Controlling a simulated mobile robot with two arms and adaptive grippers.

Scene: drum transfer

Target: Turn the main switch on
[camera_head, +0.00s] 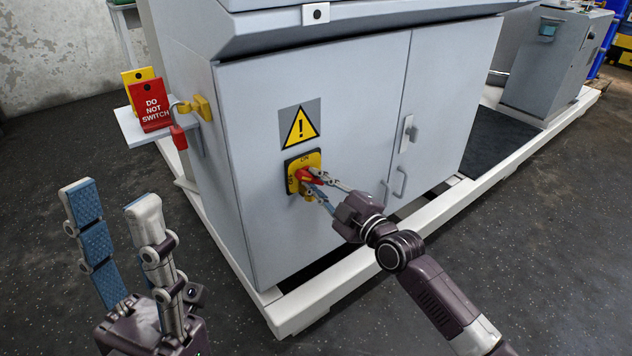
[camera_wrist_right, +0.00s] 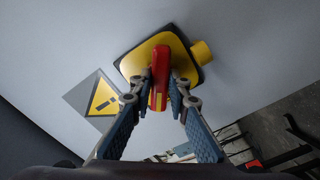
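The main switch is a red handle (camera_head: 307,175) on a yellow plate (camera_head: 291,164) with a dark border, on the grey cabinet door. The plate has an ON mark at its top and an OFF mark at its left. My right gripper (camera_head: 318,187) is at the switch. In the right wrist view its fingertips (camera_wrist_right: 160,82) close in on both sides of the red handle (camera_wrist_right: 159,66) and appear to touch it. The handle's exact angle is partly hidden by the fingers in the head view. My left gripper (camera_head: 109,197) is open and empty, at the lower left, away from the cabinet.
A yellow warning triangle (camera_head: 300,127) is above the switch. A red DO NOT SWITCH tag (camera_head: 150,106) stands on a side shelf (camera_head: 131,130), near a red padlock (camera_head: 179,137). Door handles (camera_head: 402,180) are right of the switch. A pale base frame (camera_head: 300,313) runs below the cabinet.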

